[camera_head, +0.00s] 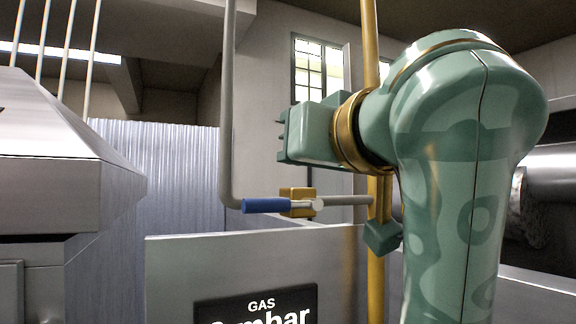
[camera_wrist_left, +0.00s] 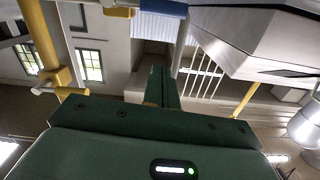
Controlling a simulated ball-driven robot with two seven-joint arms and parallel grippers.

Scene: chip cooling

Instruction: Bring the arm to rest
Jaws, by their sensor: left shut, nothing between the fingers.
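My left gripper (camera_wrist_left: 156,80) shows in the left wrist view, which is turned upside down. Its dark green fingers are together with nothing between them. They stand in open air and appear apart from everything around. In the head view a large green arm link of mine (camera_head: 455,150) with a gold ring fills the right side, bent at a rounded joint. No fingertips can be made out there. My right gripper shows in neither view.
A valve with a blue handle (camera_head: 268,205) joins the grey pipe (camera_head: 227,100) beside a yellow pipe (camera_head: 370,40). A metal hood (camera_head: 65,150) stands left. A grey panel (camera_head: 180,270) carries a black gas sign (camera_head: 256,308). A steel cylinder (camera_head: 555,160) is behind the arm.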

